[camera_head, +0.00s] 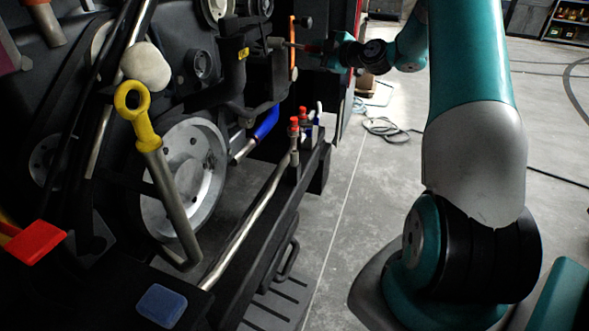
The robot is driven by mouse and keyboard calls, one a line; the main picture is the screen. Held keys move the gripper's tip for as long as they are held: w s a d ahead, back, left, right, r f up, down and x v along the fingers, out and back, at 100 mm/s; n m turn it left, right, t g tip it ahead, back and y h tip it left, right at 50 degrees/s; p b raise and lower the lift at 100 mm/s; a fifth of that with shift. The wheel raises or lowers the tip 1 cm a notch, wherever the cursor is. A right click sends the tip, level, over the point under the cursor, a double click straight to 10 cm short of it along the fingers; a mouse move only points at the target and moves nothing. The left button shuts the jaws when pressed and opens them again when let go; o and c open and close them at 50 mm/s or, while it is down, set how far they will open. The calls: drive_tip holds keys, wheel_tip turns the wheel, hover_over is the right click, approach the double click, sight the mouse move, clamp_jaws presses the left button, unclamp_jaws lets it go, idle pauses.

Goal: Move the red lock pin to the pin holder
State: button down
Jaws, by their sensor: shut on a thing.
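My gripper (325,52) is at the top centre, beside the dark machinery, and is small in this view. It is shut on the red lock pin (308,48), whose red part shows just left of the fingers. A thin metal shaft points left from it towards an upright orange lever (293,50). I cannot tell whether the shaft is inside the lever or only beside it. Two small red-topped uprights (294,125) stand on a dark rail lower down. I cannot tell whether they belong to the pin holder.
A blue-sleeved handle (266,122) and a large grey wheel (184,172) lie left of the rail. A yellow-ended lever (143,120), a red pedal-like plate (36,243) and a blue pad (161,305) are nearer. Cables (388,130) lie on the otherwise open floor.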

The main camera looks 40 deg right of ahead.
drive_tip(key=s+d+b, duration=0.1)
drive_tip(key=s, duration=0.1)
drive_tip(key=s+d+b, duration=0.1)
drive_tip(key=s+b, duration=0.1)
drive_tip(key=shift+s+d, duration=0.15)
drive_tip(key=shift+d, duration=0.05)
idle(0.6)
drive_tip(key=w+a+f+n+g+h+p, duration=0.4)
drive_tip(key=a+f+n+g+h+p, duration=0.2)
drive_tip(key=a+f+n+g+p, duration=0.5)
wheel_tip(320, 180, down, 4)
drive_tip(key=g+p, duration=0.1)
drive_tip(key=g, duration=0.1)
drive_tip(key=shift+g+h, duration=0.3)
drive_tip(key=shift+h, duration=0.1)
drive_tip(key=shift+w, duration=0.1)
idle(0.5)
